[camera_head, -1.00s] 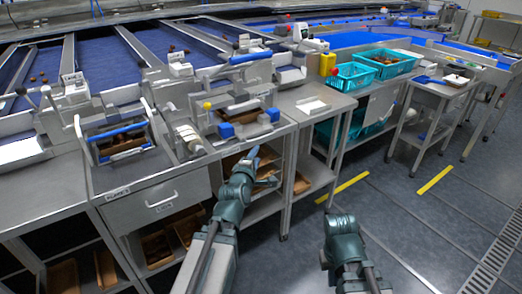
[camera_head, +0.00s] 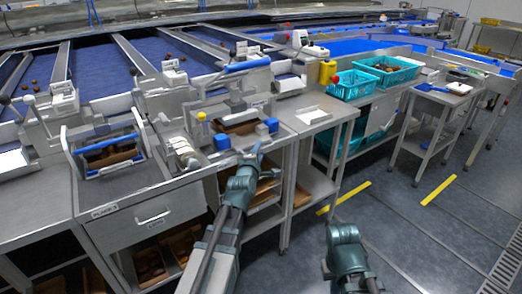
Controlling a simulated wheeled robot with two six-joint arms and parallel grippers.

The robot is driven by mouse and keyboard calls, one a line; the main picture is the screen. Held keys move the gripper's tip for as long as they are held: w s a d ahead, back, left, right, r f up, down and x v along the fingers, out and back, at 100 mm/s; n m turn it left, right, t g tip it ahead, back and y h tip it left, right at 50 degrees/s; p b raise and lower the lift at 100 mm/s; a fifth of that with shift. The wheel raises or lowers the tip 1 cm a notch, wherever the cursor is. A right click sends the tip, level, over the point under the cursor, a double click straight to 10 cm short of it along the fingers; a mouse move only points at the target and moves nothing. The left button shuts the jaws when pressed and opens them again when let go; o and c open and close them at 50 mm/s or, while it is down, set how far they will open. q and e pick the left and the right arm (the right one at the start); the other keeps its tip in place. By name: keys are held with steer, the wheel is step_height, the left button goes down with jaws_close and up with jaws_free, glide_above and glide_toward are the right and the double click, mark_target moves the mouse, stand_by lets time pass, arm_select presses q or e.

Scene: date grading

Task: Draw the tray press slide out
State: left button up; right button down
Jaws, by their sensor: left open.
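The tray press (camera_head: 240,112) stands on the steel bench, with a blue bar handle across its top and a brown tray inside its frame. Blue blocks (camera_head: 221,142) sit at its front corners. My left gripper (camera_head: 252,155) is open just in front of the press's lower front edge, close to the blue blocks. Nothing shows between its fingers, and I cannot tell whether it touches the press. My right arm shows at the bottom centre; its gripper fingers are not visible.
A second press (camera_head: 106,155) with a blue handle stands to the left above a closed drawer (camera_head: 152,218). Shelves with brown trays lie below the bench. Teal crates (camera_head: 386,70) stand at the right. The floor at lower right is clear.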

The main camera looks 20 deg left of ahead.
arm_select(q)
steer(key=shift+w+a+f, duration=0.1)
steer(key=shift+w, duration=0.65)
jaws_close()
stand_by(1.0)
